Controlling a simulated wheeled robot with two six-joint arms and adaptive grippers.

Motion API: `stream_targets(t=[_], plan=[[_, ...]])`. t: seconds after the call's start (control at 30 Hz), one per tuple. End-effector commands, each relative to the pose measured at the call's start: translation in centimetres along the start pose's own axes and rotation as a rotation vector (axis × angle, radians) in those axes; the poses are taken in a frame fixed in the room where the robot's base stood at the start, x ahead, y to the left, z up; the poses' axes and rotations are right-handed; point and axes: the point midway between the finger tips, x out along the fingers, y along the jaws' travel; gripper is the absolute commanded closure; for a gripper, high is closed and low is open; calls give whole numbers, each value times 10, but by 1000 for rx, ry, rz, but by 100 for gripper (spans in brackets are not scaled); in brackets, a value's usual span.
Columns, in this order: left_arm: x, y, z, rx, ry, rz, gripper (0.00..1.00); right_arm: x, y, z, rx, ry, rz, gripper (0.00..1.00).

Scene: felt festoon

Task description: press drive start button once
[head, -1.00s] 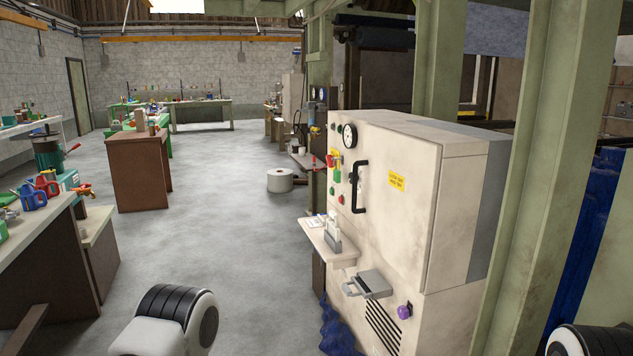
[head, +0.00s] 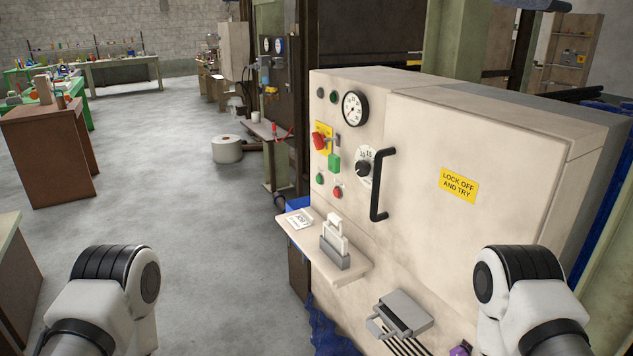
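A beige control cabinet (head: 480,150) stands right of centre in the head view. Its front carries a small green button (head: 319,178) at the lower left of the controls and a red button (head: 337,192) beside it. Above them are a red knob on a yellow plate (head: 319,141) with a green tag (head: 334,162) hanging by it, a rotary dial (head: 364,166) and a gauge (head: 355,108). Which button is the drive start cannot be read. Parts of both my arms show at the bottom left and bottom right, apart from the cabinet. Neither gripper is in view.
A small shelf (head: 350,272) juts from the cabinet front, bearing a grey-and-white device (head: 335,245). A black handle (head: 378,190) and a grey box (head: 405,312) also stick out. A brown cabinet (head: 45,150) stands further left.

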Motion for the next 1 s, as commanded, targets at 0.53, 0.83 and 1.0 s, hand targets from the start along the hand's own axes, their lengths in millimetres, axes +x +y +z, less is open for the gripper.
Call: stream_targets(t=[0.53,0.83,1.0], plan=[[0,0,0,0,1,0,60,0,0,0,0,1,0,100],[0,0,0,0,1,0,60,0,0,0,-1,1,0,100],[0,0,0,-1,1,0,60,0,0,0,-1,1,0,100]])
